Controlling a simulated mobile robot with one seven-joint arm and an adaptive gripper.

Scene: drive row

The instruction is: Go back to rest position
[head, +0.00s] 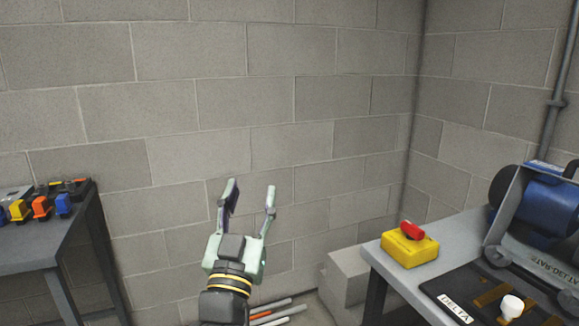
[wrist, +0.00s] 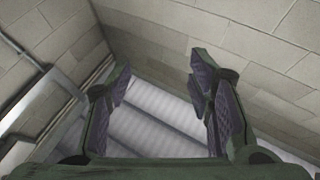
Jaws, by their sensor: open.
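My gripper (head: 250,192) is raised in the middle of the head view, in front of the block wall. Its two fingers point up and stand apart, with nothing between them. In the wrist view my gripper (wrist: 158,82) also shows spread fingers and an empty gap. Behind them are a pale ribbed surface and block walls. My gripper touches nothing in either view.
A dark-legged table (head: 30,250) at the left holds several coloured items. A grey bench (head: 385,262) at the right holds a yellow box with a red top (head: 409,246) and a blue machine (head: 545,205). Rods (head: 275,312) lie low behind my gripper.

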